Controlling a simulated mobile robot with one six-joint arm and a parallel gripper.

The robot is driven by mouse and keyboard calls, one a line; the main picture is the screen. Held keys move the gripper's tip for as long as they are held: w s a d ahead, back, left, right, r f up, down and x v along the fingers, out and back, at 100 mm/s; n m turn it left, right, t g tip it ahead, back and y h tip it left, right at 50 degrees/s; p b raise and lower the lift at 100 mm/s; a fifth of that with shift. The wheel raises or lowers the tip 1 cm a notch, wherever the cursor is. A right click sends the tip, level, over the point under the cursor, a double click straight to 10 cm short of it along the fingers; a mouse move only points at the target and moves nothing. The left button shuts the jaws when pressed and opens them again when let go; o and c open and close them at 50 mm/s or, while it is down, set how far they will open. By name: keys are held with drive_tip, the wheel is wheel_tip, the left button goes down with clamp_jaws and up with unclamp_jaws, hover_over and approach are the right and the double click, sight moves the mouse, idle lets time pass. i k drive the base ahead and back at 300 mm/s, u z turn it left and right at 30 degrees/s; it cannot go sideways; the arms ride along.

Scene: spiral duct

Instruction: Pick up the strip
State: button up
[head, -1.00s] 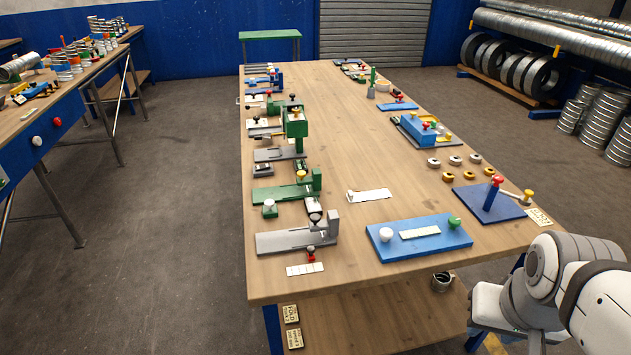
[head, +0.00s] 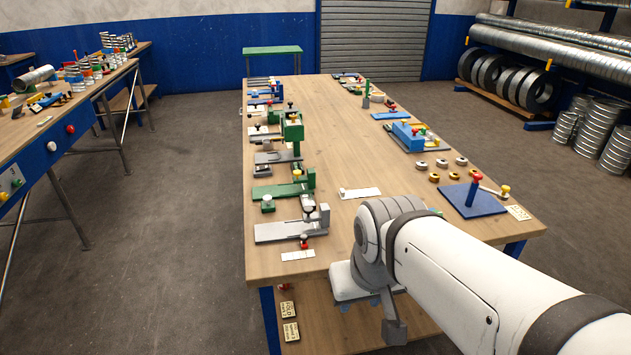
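The task names one strip, and I cannot tell which is meant. A white strip (head: 361,193) lies flat on the middle of the bench. A shorter pale strip (head: 298,255) lies near the front left edge, by a red-knobbed part. My gripper (head: 394,332) hangs at the front of the bench, at the end of my white arm, apart from both strips. Its fingers are too unclear to show whether they are open or shut.
The wooden bench (head: 345,130) has grey and green fixtures (head: 285,190) down its left side. A blue base with a red-knobbed post (head: 473,200), several small rings (head: 447,170) and a blue block (head: 407,137) are on the right. The bench's middle is largely clear.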

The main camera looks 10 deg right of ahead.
sight(360, 193)
drive_tip(key=z, duration=0.05)
drive_tip(key=i, duration=1)
drive_tip(key=u, duration=0.05)
